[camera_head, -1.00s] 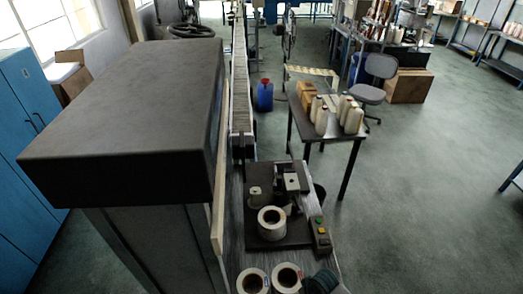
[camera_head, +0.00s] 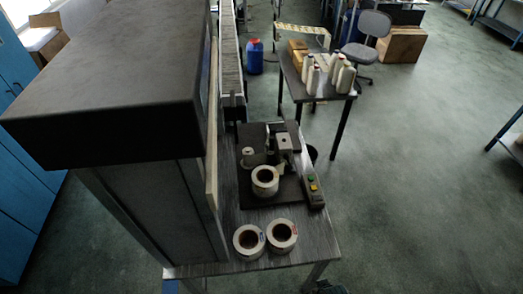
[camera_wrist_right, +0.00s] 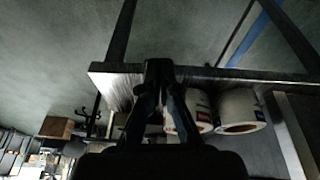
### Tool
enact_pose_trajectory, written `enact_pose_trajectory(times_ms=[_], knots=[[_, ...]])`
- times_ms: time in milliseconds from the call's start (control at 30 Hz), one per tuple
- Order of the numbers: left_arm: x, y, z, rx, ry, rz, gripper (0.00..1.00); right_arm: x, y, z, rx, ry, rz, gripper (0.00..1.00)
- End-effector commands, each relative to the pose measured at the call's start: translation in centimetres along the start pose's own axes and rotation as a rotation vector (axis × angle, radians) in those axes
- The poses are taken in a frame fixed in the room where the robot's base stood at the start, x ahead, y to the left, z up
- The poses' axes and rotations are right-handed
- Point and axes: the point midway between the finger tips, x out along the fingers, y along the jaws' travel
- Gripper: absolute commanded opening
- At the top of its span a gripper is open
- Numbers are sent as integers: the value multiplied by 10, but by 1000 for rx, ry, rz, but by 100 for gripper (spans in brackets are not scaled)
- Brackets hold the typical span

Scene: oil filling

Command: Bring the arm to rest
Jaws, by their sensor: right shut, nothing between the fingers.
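My right gripper (camera_wrist_right: 158,75) is shut and empty in the right wrist view. Its fingertips show against the edge of the worktable (camera_wrist_right: 115,88), with two white label rolls (camera_wrist_right: 238,110) just to the right. I cannot tell how far the fingers are from the table. In the head view only a small dark part, likely of my right gripper (camera_head: 328,288), shows at the bottom edge, in front of the worktable (camera_head: 295,247). My left gripper is not in view.
Two label rolls (camera_head: 282,236) stand near the worktable's front edge, behind them a labelling device (camera_head: 262,205) with another roll. A big dark cabinet (camera_head: 105,85) fills the left. A side table (camera_head: 325,92) holds several bottles.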

Motion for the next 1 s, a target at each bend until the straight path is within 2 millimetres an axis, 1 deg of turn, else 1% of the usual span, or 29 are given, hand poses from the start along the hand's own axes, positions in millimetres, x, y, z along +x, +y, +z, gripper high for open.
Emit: enact_pose_trajectory(times_ms=[33, 167, 200, 267, 367, 400, 467, 500, 567, 600, 667, 700, 800, 900, 1000], knots=[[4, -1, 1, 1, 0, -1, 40, 18, -1, 4, -1, -9, -2, 0], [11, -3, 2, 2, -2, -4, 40, 63, -2, 15, -3, -25, -6, 0], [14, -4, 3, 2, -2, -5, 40, 79, -3, 20, -4, -31, -7, 0], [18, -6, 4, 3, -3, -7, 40, 104, -4, 29, -5, -42, -9, 0], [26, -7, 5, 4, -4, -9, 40, 152, -7, 50, -8, -60, -12, 0], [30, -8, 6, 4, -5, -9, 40, 175, -8, 62, -10, -70, -14, 0], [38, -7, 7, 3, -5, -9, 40, 212, -10, 85, -13, -86, -17, 0], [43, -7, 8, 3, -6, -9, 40, 238, -11, 104, -15, -99, -18, 0], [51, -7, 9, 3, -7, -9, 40, 274, -13, 135, -18, -116, -20, 0], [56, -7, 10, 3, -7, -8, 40, 296, -14, 157, -21, -128, -21, 0], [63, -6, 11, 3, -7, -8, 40, 324, -16, 192, -26, -145, -23, 0], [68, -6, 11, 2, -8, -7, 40, 338, -17, 214, -28, -154, -24, 0], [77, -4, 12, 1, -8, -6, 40, 364, -18, 264, -34, -176, -26, 0], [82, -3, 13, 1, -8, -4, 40, 376, -18, 301, -38, -191, -27, 0], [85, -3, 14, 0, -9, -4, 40, 380, -18, 322, -41, -199, -27, 0]])
